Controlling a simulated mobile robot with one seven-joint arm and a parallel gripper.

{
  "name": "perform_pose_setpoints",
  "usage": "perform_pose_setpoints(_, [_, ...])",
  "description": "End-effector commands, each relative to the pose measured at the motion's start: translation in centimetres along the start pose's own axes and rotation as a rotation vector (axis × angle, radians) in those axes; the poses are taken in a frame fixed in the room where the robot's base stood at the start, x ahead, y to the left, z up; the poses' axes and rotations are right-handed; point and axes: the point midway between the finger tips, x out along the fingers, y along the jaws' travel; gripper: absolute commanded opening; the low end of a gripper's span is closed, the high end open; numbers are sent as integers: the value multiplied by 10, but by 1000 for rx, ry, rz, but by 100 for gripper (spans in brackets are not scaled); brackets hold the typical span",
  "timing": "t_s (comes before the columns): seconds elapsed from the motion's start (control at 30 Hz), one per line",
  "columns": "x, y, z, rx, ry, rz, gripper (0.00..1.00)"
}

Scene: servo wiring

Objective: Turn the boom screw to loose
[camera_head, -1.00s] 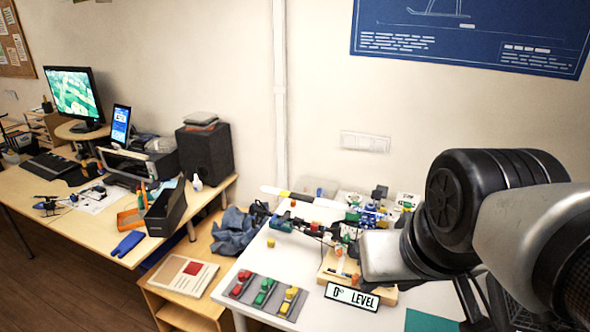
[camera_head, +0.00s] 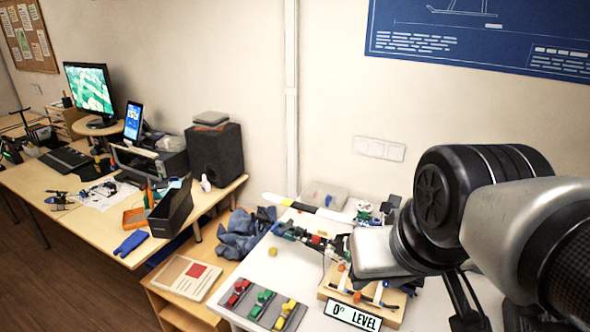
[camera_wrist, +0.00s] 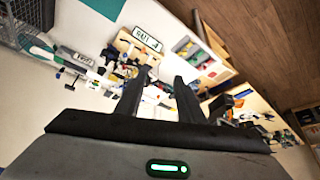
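The model helicopter (camera_head: 312,239) lies on the white table, with a dark boom carrying teal and red parts. Its right end is hidden behind my arm in the head view. A wooden stand (camera_head: 388,321) with a "0° LEVEL" sign (camera_head: 352,315) is in front of it. The sign also shows upside down in the wrist view (camera_wrist: 147,38). I cannot make out the boom screw or its setting. My gripper (camera_wrist: 160,76) is open and empty, its two dark fingers apart above the table. In the head view my wrist hides the fingers.
A grey tray (camera_head: 246,314) with red, green and yellow pieces sits at the table's front left. A clear box (camera_head: 324,196) stands at the back. A wooden desk (camera_head: 90,226) with a monitor and speaker is at left.

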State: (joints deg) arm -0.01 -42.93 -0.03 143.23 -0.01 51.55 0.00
Motion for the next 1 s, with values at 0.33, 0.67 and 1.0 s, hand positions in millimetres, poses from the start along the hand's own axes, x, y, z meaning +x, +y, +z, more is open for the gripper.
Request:
perform_pose_setpoints(0.33, [103, -86, -40, 61, 86, -261, 36])
perform_pose_setpoints(0.67, [312, -157, -54, 309, 299, -160, 36])
perform_pose_setpoints(1.0, [390, -106, -17, 185, 793, 409, 36])
